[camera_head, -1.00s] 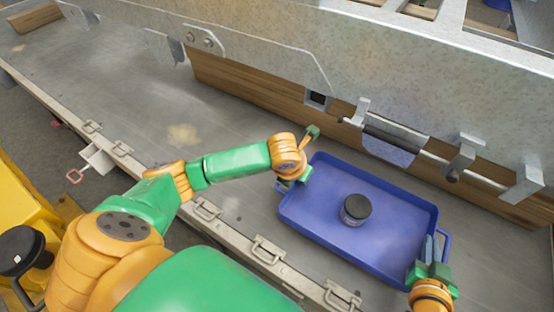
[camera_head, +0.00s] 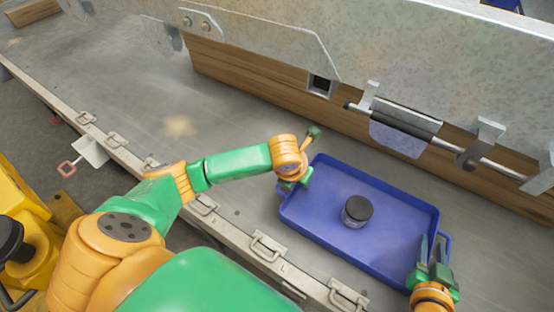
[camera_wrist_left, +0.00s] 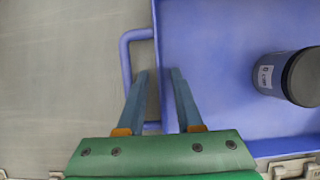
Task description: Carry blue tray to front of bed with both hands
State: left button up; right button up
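The blue tray (camera_head: 315,225) is over the grey trailer bed, with a dark-lidded jar (camera_head: 357,211) standing in it. My left gripper (camera_head: 303,168) is at the tray's left end. The left wrist view shows its fingers (camera_wrist_left: 157,85) on both sides of the tray's end wall, one through the handle loop (camera_wrist_left: 124,60) and one inside the tray (camera_wrist_left: 225,45). My right gripper (camera_head: 432,248) is at the near right corner, its fingers around the right wall. Both grippers hold the tray. The gap under the tray cannot be judged.
The metal trailer bed (camera_head: 130,95) has free room to the left. A metal side wall with a wooden board (camera_head: 265,88) and a rod with brackets (camera_head: 400,122) runs behind the tray. The bed's near edge carries latches (camera_head: 268,247). A yellow machine (camera_head: 35,235) stands at lower left.

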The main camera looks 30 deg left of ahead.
jog(key=shift+s, duration=0.1)
jog(key=v, duration=1.1)
pick_arm(q)
jog(key=v, duration=1.2)
pick_arm(e)
jog(key=shift+s+r, duration=0.25)
jog(key=shift+s, duration=0.15)
pick_arm(q)
jog(key=shift+s+f, duration=0.1)
